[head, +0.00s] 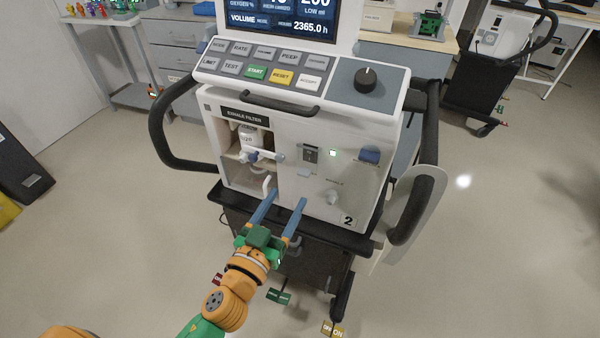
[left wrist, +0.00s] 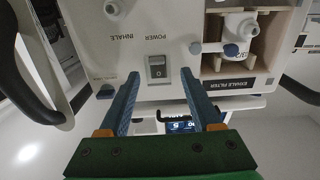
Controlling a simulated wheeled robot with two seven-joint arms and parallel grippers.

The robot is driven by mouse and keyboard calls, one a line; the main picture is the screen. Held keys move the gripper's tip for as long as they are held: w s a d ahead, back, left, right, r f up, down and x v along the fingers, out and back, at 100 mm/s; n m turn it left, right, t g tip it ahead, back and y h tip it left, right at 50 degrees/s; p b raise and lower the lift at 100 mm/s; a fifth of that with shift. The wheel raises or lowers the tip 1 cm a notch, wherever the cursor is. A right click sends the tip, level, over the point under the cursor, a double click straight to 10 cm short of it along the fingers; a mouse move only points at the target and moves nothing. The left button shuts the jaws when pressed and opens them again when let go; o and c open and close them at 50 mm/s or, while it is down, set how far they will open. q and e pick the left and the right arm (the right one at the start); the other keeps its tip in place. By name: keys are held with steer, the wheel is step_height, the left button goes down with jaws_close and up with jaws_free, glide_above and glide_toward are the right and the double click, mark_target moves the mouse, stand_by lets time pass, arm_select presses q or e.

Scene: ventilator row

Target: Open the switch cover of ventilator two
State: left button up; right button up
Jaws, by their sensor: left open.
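Ventilator two (head: 357,200), a white unit marked "2", stands in front of me in the head view. Its power switch (head: 310,153) is a small dark rocker on the front panel. In the left wrist view, which is upside down, the rocker (left wrist: 157,68) shows a "0" and sits beside the word POWER. My left gripper (head: 288,197) is open and empty, with blue fingers pointing at the panel below the switch. In the wrist view the fingers (left wrist: 160,78) straddle the switch's line. My right gripper is not in view.
The exhale filter bay (head: 237,170) opens left of the switch, with a white fitting and blue knob. Black handles (head: 165,140) flank the unit. A black rail (head: 330,232) runs below.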

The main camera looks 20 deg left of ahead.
mark_target(304, 176)
arm_select(q)
steer(key=w, duration=0.2)
steer(key=w+d, duration=0.1)
steer(key=w, duration=0.1)
steer(key=w+p, duration=0.1)
steer(key=shift+w+d+r, duration=0.2)
steer(key=shift+w+d, duration=0.05)
steer(key=shift+w, duration=0.15)
steer(key=shift+w+f, duration=0.1)
steer(key=shift+w, duration=0.35)
